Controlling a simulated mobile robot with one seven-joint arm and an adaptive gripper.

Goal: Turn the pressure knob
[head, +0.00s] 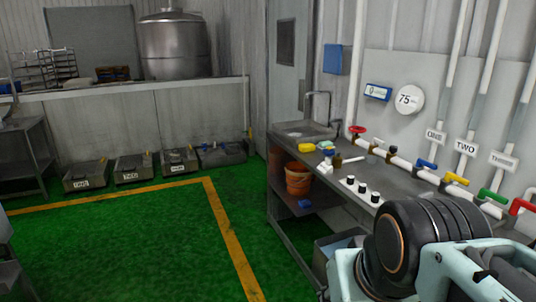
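Three small black-topped knobs with white bases stand in a row near the front edge of the grey counter: a left knob (350,180), a middle knob (363,188) and a right knob (375,197). No readable label shows which one is the pressure knob. My arm fills the lower right corner, in front of the counter's near end. I cannot make out gripper fingers, and nothing of mine visibly touches the knobs.
A pipe along the counter carries a red wheel (357,129) and blue, yellow, green and red handles. A sink (304,130), bottles and sponges sit at the counter's far end. An orange bucket (298,180) stands below. The green floor (120,250) at left is open.

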